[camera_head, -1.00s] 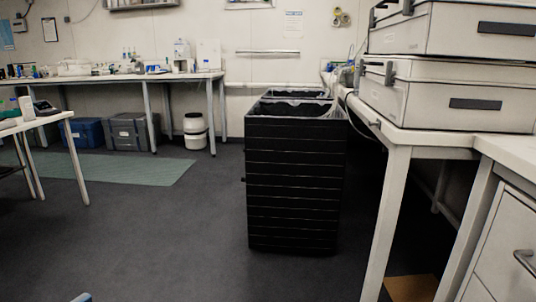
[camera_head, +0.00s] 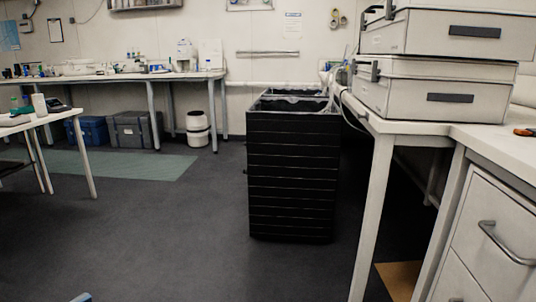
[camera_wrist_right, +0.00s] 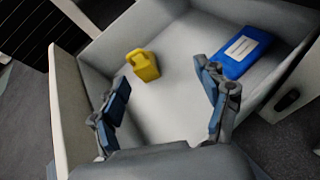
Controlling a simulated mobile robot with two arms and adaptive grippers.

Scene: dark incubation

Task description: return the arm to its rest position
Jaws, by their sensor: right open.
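My right gripper (camera_wrist_right: 162,105) is open, its two blue-padded fingers spread wide with nothing between them. In the right wrist view it is over a pale, open-topped bin (camera_wrist_right: 68,110). Inside the bin lie a yellow object with a handle (camera_wrist_right: 146,72) and a blue packet with a white label (camera_wrist_right: 240,52), both beyond the fingertips and apart from them. Neither gripper can be made out in the head view. Only a small pale-blue edge shows at its bottom left, too little to identify.
A tall black slatted bin (camera_head: 290,180) stands mid-floor. At right is a white bench (camera_head: 425,133) with stacked grey cases (camera_head: 400,90), and a drawer unit (camera_head: 490,235). A small table (camera_head: 30,122) is at left, a long bench (camera_head: 110,78) behind. Floor between is clear.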

